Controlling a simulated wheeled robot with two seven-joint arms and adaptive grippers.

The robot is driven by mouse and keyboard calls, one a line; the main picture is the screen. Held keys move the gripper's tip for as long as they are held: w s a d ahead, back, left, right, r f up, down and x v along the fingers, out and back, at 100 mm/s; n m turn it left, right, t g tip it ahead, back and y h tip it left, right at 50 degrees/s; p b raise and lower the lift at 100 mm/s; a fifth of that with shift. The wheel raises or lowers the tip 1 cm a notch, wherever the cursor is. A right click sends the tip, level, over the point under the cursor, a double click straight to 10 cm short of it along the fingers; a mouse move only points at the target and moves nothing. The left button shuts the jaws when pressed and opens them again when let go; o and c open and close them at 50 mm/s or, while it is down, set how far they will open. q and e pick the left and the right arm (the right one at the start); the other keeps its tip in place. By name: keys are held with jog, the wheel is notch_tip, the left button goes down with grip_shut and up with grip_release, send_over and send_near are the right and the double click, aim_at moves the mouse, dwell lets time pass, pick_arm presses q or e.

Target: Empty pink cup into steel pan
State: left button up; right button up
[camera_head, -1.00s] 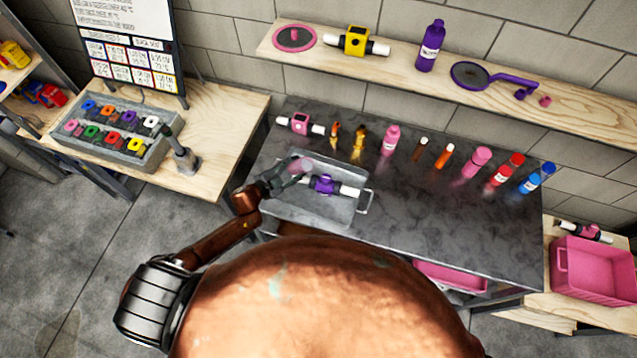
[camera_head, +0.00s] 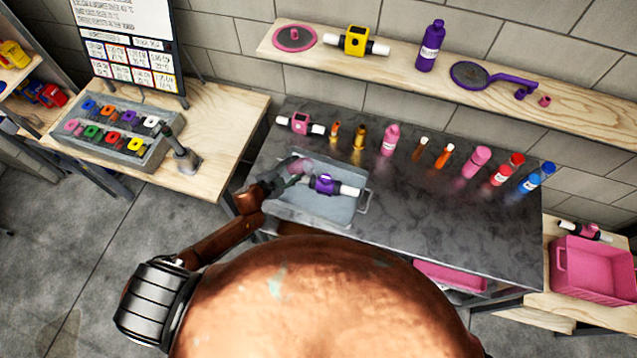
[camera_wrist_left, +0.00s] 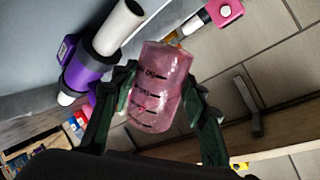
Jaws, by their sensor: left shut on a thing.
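The pink cup (camera_wrist_left: 160,88) is translucent with dark graduation marks. In the left wrist view it sits between the two fingers of my left gripper (camera_wrist_left: 160,105), which is shut on it. In the head view the gripper (camera_head: 288,178) holds the cup (camera_head: 304,166) over the left part of the steel pan (camera_head: 345,205). The cup looks tilted; its contents cannot be made out. A purple valve with white pipe ends (camera_head: 325,184) lies in the pan. My right gripper is not in view.
Behind the pan stand a pink valve (camera_head: 300,123), a pink bottle (camera_head: 390,140) and several coloured cylinders. A wooden shelf (camera_head: 400,65) runs above. The dark table (camera_head: 430,220) is clear right of the pan. A pink bin (camera_head: 595,270) stands far right.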

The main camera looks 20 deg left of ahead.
aim_at(303, 171)
pick_arm(q)
jog(key=shift+d+f+m+y, duration=0.1)
jog(key=shift+f+m+y, duration=0.15)
jog(key=shift+m+y, duration=0.45)
dwell(1.2)
jog(key=shift+r+m+y+p, duration=0.5)
jog(key=shift+p, duration=0.05)
dwell(1.1)
jog(key=shift+d+f+m+y, duration=0.3)
jog(key=shift+d+m+y, duration=0.2)
jog(key=shift+d, duration=0.35)
dwell(0.8)
jog(key=shift+s+d+f+m+y, duration=0.1)
jog(key=shift+d+f+m+y, duration=0.1)
jog(key=shift+f+m+y, duration=0.25)
dwell(0.9)
jog(key=shift+d+r+m+y+p, duration=0.35)
jog(key=shift+r+m+y+p, duration=0.2)
jog(key=shift+p, duration=0.2)
dwell(0.7)
